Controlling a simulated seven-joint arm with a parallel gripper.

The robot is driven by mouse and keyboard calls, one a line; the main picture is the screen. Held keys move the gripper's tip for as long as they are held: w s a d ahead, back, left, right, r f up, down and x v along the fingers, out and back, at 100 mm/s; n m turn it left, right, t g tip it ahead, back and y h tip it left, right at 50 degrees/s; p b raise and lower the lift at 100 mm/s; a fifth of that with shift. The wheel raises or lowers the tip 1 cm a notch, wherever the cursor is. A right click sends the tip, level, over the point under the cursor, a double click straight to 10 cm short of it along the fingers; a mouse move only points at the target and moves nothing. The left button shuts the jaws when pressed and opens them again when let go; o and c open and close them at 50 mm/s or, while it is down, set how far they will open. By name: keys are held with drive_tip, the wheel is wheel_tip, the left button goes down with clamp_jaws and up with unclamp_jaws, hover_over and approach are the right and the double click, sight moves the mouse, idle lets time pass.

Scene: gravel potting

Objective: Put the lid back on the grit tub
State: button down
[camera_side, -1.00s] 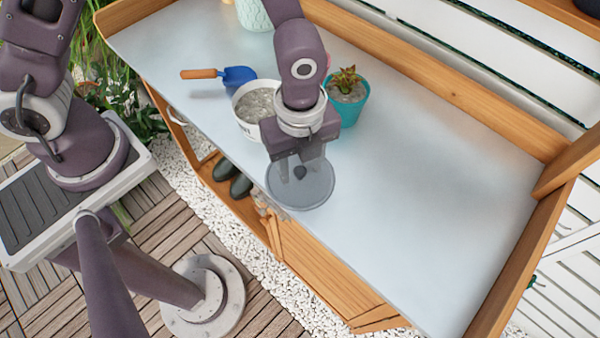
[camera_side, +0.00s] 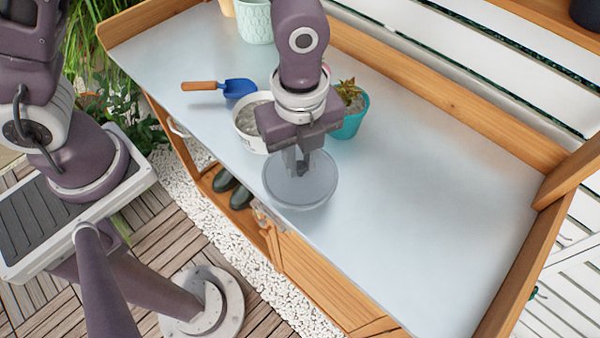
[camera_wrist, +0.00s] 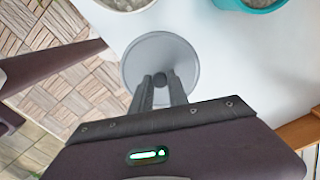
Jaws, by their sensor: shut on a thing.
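The lid is a round grey disc (camera_side: 300,188) with a small dark knob. It also shows in the wrist view (camera_wrist: 160,52). My gripper (camera_side: 301,168) is shut on the knob, and in the wrist view its fingertips (camera_wrist: 160,80) meet at it. The lid is near the front edge of the bench; I cannot tell whether it touches the top. The grit tub (camera_side: 245,132) is a white round tub of grey grit, behind and left of the lid. It is open on top and partly hidden by my gripper. Its rim shows at the top of the wrist view.
A teal pot (camera_side: 350,125) with a succulent stands right of the tub. A blue scoop (camera_side: 239,87) with a wooden handle lies behind the tub. A pale patterned pot (camera_side: 256,22) stands at the back. The bench top (camera_side: 430,200) is clear to the right.

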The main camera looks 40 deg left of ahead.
drive_tip(key=r, duration=0.3)
drive_tip(key=a+r, duration=0.1)
drive_tip(key=shift+w+r, duration=0.4)
drive_tip(key=w+a+r+n, duration=0.2)
drive_tip(key=a+n, duration=0.1)
drive_tip(key=a, duration=0.4)
drive_tip(key=w+a+r+n, duration=0.1)
drive_tip(key=w+a+n, duration=0.15)
drive_tip(key=a, duration=0.45)
wheel_tip(320, 180, down, 6)
drive_tip(key=shift+f+n, duration=0.15)
drive_tip(key=shift+n, duration=0.3)
drive_tip(key=shift+s+f, duration=0.1)
drive_tip(key=shift+f, duration=0.05)
drive_tip(key=shift+d, duration=0.1)
idle(0.4)
drive_tip(key=c, duration=0.7)
unclamp_jaws()
